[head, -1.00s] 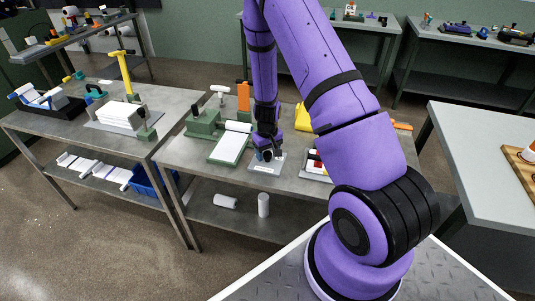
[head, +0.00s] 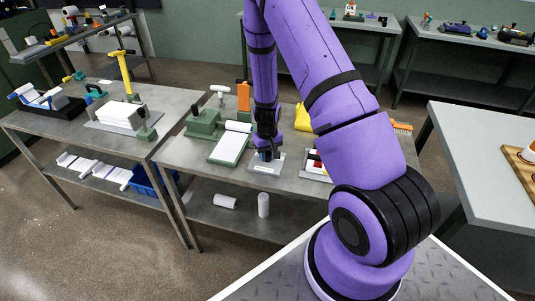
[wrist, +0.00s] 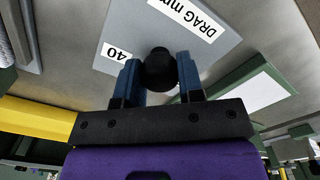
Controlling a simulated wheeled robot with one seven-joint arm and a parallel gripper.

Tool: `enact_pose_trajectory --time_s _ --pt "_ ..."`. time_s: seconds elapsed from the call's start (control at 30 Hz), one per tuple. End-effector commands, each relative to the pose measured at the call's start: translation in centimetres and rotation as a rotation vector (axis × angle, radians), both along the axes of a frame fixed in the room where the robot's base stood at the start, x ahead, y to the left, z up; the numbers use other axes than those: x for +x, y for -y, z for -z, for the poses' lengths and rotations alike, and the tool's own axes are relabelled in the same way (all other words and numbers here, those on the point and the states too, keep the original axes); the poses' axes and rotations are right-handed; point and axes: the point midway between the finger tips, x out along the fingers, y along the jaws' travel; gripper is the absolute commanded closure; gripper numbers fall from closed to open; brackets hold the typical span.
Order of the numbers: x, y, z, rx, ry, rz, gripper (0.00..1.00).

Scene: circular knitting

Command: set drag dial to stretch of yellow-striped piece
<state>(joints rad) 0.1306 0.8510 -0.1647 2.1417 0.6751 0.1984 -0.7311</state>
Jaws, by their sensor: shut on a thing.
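The grey drag dial plate (head: 262,169) lies on the middle bench, partly behind my wrist. In the wrist view the plate (wrist: 222,58) shows the printed words "DRAG mm" and a "40" label. The black dial knob (wrist: 160,70) stands between the two blue fingers of my gripper (wrist: 158,85), which is shut on it. In the head view my gripper (head: 267,154) points down onto the plate. The dial's pointer and its setting are hidden. I cannot make out a yellow-striped piece in either view.
A green stand with a white sheet (head: 231,147) is left of the plate. A grey tray with red and white pieces (head: 314,166) is close on its right. A yellow object (head: 302,118) stands behind. White rolls (head: 263,205) are on the shelf below.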

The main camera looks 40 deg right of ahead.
Motion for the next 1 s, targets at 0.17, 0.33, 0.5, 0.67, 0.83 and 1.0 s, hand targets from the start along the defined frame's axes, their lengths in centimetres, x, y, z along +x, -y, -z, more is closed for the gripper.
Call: enact_pose_trajectory --time_s 0.17,0.33,0.5,0.67,0.83,1.0 --pt "0.00 0.01 -0.02 0.000 0.000 0.102 0.89" --pt "0.01 0.00 -0.03 0.000 0.000 0.247 0.89" --pt "0.01 0.00 -0.03 0.000 0.000 0.409 0.89" --pt "0.01 0.01 -0.04 0.000 0.000 0.560 0.89" --pt "0.02 0.00 -0.04 0.000 0.001 0.706 0.89" --pt "0.04 -0.01 -0.04 0.000 0.001 0.829 0.89"
